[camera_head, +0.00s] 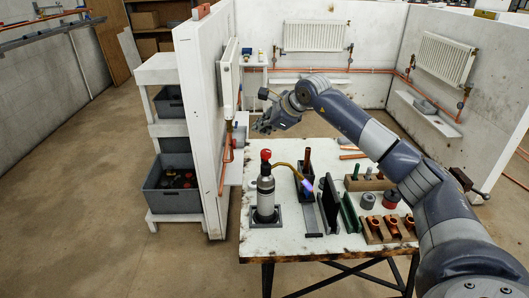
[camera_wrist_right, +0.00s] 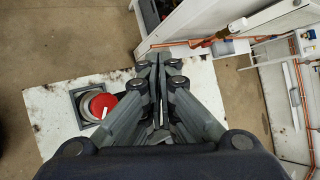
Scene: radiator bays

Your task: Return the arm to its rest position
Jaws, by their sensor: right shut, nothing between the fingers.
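My right arm (camera_head: 380,140) reaches in from the lower right of the head view, over the workbench. My right gripper (camera_head: 268,123) is near the radiator wall's end, above the bench's far left part. In the right wrist view the fingers (camera_wrist_right: 158,66) are together with nothing between them, and bare bench top and floor show beyond. My left arm and gripper are not in view.
The white workbench (camera_head: 262,240) carries a gas torch (camera_head: 265,187) with a bluish glow at its nozzle, a dark upright plate (camera_head: 329,203), copper fittings (camera_head: 394,226) and tape rolls (camera_head: 367,201). A partition wall (camera_head: 203,130) with a radiator (camera_head: 228,75) stands close left of my gripper.

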